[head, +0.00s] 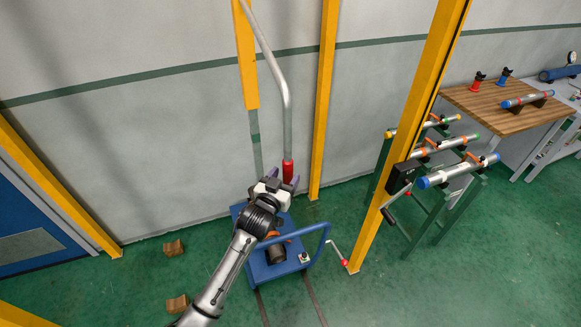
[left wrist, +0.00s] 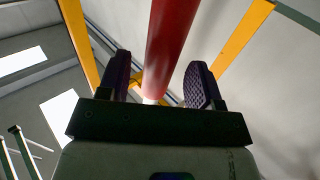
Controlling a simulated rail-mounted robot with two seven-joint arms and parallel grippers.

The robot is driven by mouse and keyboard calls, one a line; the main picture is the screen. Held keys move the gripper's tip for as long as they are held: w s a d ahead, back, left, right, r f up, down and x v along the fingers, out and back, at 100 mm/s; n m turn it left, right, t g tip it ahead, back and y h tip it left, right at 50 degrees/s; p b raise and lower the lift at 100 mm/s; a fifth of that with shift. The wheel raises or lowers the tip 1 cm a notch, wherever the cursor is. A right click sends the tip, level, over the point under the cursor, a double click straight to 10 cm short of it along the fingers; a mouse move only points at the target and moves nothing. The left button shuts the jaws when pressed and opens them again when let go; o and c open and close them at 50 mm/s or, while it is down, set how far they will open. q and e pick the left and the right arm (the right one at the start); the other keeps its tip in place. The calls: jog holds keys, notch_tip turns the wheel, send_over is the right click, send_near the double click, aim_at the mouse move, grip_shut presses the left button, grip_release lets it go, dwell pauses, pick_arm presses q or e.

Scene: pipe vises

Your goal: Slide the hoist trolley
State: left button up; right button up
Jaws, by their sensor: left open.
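A grey bent rod (head: 287,110) hangs from the top of the head view and ends in a red grip (head: 287,171). My left gripper (head: 280,180) is at the lower end of this red grip. In the left wrist view, the red grip (left wrist: 172,45) stands between the two open fingers of my left gripper (left wrist: 158,65). A gap shows to the right finger; contact with the left finger is hard to tell. The hoist trolley itself is not clearly identifiable in these frames. My right gripper is not in view.
A blue cart (head: 272,262) stands below my left arm. Green stands hold pipes (head: 457,170) at right, before a wooden workbench (head: 500,105). Wooden blocks (head: 174,248) lie on the floor at left.

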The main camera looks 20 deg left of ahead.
pick_arm(q)
jog(key=shift+w+d, duration=0.2)
jog(key=shift+w, duration=1.9)
grip_shut()
